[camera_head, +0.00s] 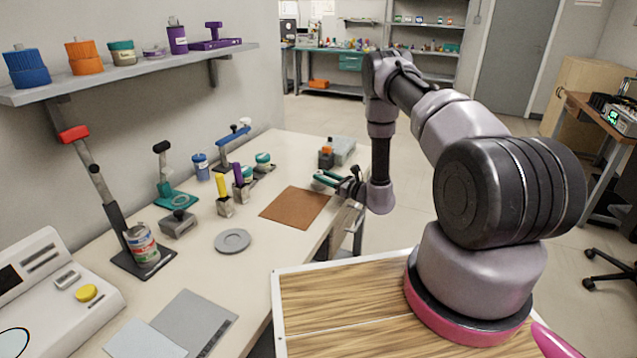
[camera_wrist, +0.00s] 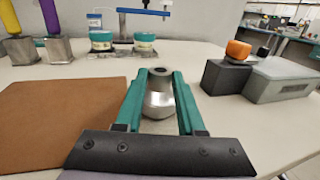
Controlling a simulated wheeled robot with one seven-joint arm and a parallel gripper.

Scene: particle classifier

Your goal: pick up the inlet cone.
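The inlet cone appears to be the shiny metal piece with a narrow dark top and wider lower part (camera_wrist: 160,98) in the wrist view. It looks upright and lies between the two teal fingers of my gripper (camera_wrist: 160,85). The fingers are apart, one on each side of it, and partly cover its flanks. Whether they press on it or stand clear of it I cannot tell. In the head view my gripper (camera_head: 328,180) is low over the table's right edge, beside the brown mat. I cannot make out the cone there.
The brown mat (camera_head: 295,207) lies left of my gripper. A dark block with an orange top (camera_wrist: 228,72) and a grey lidded box (camera_wrist: 278,84) stand to the right in the wrist view. Teal-lidded jars (camera_wrist: 101,40) and a blue-armed stand (camera_wrist: 143,12) are behind. A grey disc (camera_head: 233,241) lies nearer.

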